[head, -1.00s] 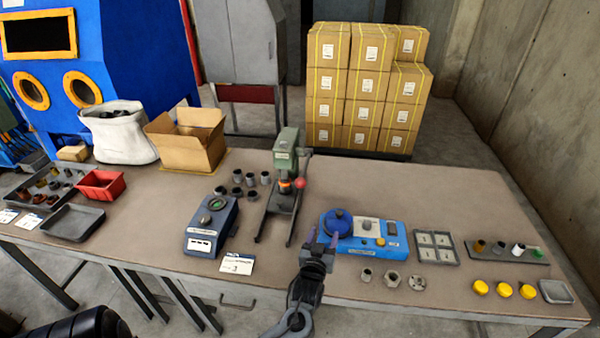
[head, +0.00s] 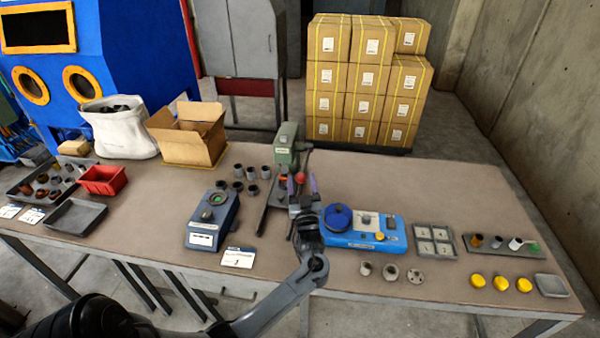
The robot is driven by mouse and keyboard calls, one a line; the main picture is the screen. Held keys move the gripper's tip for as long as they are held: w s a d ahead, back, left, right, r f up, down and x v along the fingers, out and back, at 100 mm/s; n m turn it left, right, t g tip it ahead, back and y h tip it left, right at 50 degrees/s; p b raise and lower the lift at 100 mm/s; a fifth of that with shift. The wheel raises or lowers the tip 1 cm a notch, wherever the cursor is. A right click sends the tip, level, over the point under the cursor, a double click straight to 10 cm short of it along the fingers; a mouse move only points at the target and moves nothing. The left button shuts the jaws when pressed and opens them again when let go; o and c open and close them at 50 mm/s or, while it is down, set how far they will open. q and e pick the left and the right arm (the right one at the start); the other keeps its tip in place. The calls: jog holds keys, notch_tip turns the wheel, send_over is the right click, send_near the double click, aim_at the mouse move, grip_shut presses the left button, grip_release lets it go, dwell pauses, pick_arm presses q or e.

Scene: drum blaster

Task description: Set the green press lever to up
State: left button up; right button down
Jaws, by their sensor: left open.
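The green press (head: 287,134) stands upright at the middle of the table. Its lever's red ball knob (head: 300,178) shows low on the press's right side, with an orange part (head: 284,182) just to its left. My left gripper (head: 303,184) is open, with its purple-tipped fingers on either side of the red knob in this view. Whether they touch the knob I cannot tell. The gripper and its wrist hide much of the press base. My right gripper is not in view.
A blue device with a round knob (head: 338,217) stands close to the right of my gripper. A blue gauge box (head: 208,232) and several dark cups (head: 251,173) are at the left. The table (head: 400,180) behind the blue device is clear.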

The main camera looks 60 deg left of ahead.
pick_arm(q)
jog(key=shift+x, duration=1.8)
grip_shut()
